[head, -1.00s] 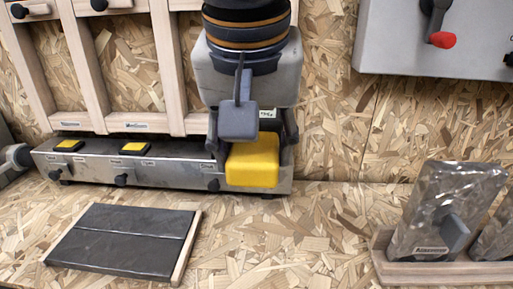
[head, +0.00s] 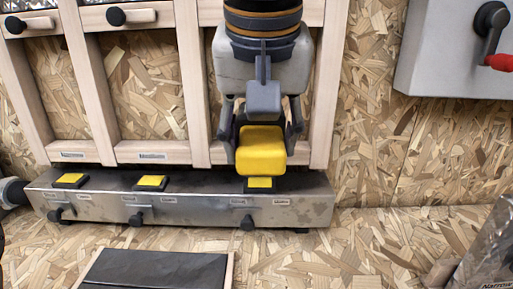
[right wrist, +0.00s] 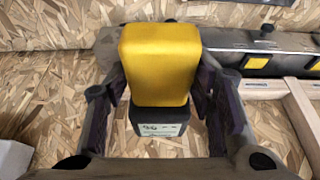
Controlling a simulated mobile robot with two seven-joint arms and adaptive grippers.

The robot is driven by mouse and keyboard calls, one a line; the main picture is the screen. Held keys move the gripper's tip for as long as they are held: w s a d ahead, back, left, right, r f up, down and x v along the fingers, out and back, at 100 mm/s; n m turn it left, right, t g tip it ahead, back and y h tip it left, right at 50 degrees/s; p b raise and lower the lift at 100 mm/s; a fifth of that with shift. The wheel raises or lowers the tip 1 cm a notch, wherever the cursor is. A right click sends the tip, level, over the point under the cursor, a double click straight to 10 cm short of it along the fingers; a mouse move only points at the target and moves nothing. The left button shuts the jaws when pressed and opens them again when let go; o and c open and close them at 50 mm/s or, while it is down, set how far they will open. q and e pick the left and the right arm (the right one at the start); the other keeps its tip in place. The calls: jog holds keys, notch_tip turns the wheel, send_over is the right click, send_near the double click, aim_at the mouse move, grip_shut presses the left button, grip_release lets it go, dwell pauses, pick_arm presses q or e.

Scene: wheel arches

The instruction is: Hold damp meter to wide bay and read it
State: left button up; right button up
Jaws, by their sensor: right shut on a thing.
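The damp meter appears to be the yellow block (head: 261,152) with a dark body in my right gripper (head: 262,140). The gripper is shut on its sides; the right wrist view also shows the yellow block (right wrist: 160,65), with a dark labelled part below it. The wooden frame (head: 197,100) has several bays; the meter hangs in front of the rightmost one, which looks widest. That bay is mostly hidden by my arm and its label cannot be read. I see no readout on the meter. My left gripper is not seen.
A metal box (head: 190,207) with yellow pads and black knobs runs below the frame, close under the meter. A dark panel (head: 155,270) lies on the bench in front. A grey cabinet (head: 455,60) with a red-tipped lever is at upper right. A wrapped packet (head: 490,250) stands lower right.

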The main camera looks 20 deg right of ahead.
jog(key=w, duration=0.2)
jog(key=w+d, duration=0.1)
jog(key=w, duration=0.2)
jog(key=w+d, duration=0.1)
jog(key=w, duration=0.1)
jog(key=shift+w, duration=0.2)
jog(key=shift+w+d, duration=0.15)
jog(key=shift+w, duration=0.35)
jog(key=shift+w, duration=0.25)
jog(key=shift+r, duration=0.15)
dwell(0.5)
jog(key=shift+w+d, duration=0.15)
dwell(0.9)
jog(key=s+a, duration=0.1)
jog(key=s, duration=0.2)
jog(key=s+a, duration=0.1)
jog(key=s, duration=0.2)
jog(key=s+a, duration=0.1)
jog(key=s, duration=0.2)
jog(key=shift+s, duration=0.35)
dwell(0.3)
